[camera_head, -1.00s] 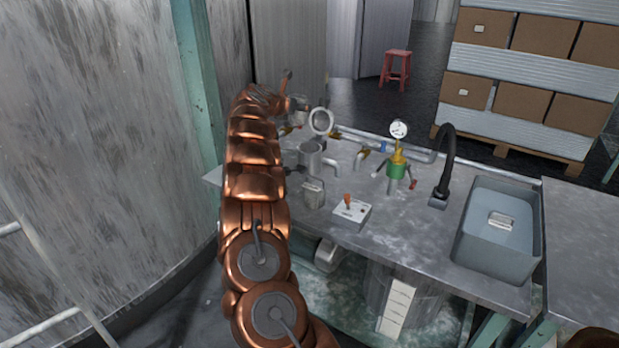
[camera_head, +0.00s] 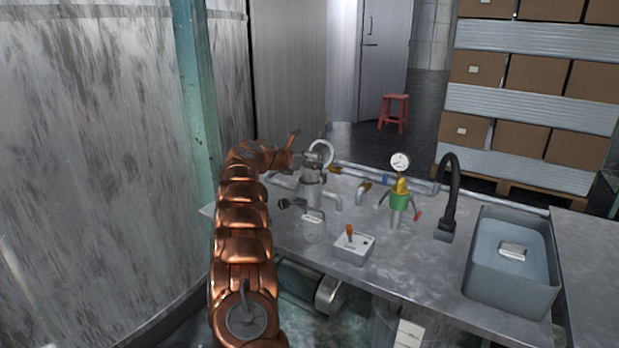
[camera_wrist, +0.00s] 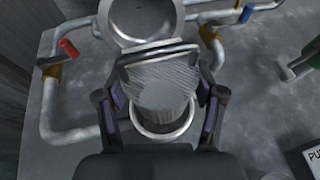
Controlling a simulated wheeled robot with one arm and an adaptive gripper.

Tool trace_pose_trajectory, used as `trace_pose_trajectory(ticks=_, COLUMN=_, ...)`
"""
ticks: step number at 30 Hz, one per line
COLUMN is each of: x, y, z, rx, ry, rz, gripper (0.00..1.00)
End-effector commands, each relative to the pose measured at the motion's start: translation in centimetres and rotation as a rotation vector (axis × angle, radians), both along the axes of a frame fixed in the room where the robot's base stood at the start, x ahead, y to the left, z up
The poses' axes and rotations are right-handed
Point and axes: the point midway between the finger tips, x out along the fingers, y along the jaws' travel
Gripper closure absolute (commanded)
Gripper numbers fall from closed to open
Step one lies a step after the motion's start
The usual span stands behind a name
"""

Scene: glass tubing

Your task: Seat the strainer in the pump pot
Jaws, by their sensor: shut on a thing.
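The strainer, a grey mesh basket with a thick rim (camera_wrist: 160,82), is between the two fingers of my gripper (camera_wrist: 162,103), which is shut on it. The pump pot shows its round open mouth (camera_wrist: 186,126) just below the strainer in the wrist view. The strainer hides part of that mouth, and I cannot tell whether its lower end is inside. In the head view my gripper (camera_head: 303,158) is above the metal pump pot (camera_head: 311,194) on the bench. The pot's round lid (camera_head: 324,148) stands open behind; it also shows in the wrist view (camera_wrist: 143,17).
Pipes with a red-handled valve (camera_wrist: 68,47) run beside the pot. To the right stand a switch box (camera_head: 352,248), a green-bodied gauge fitting (camera_head: 400,200), a black faucet (camera_head: 450,190) and a sink (camera_head: 510,290). Open bench top lies between them.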

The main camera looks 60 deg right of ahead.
Motion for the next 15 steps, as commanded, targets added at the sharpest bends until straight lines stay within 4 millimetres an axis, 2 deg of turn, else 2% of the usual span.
trace_pose_trajectory(ticks=5, x=0.0, y=0.1, z=-2.1, rx=0.003, ry=0.003, rz=0.000, gripper=0.70)
trace_pose_trajectory(ticks=6, x=0.1, y=0.1, z=-2.8, rx=0.003, ry=0.002, rz=0.000, gripper=0.76)
trace_pose_trajectory(ticks=7, x=0.1, y=0.1, z=-3.2, rx=0.005, ry=0.002, rz=0.000, gripper=0.76)
trace_pose_trajectory(ticks=9, x=0.0, y=0.1, z=-3.9, rx=0.006, ry=0.005, rz=-0.001, gripper=0.91)
trace_pose_trajectory(ticks=10, x=0.0, y=0.1, z=-4.0, rx=0.006, ry=0.005, rz=-0.001, gripper=0.91)
trace_pose_trajectory(ticks=11, x=-0.1, y=0.0, z=-4.1, rx=0.007, ry=0.004, rz=-0.002, gripper=0.99)
trace_pose_trajectory(ticks=15, x=-0.1, y=0.0, z=-4.2, rx=0.009, ry=0.005, rz=-0.002, gripper=0.99)
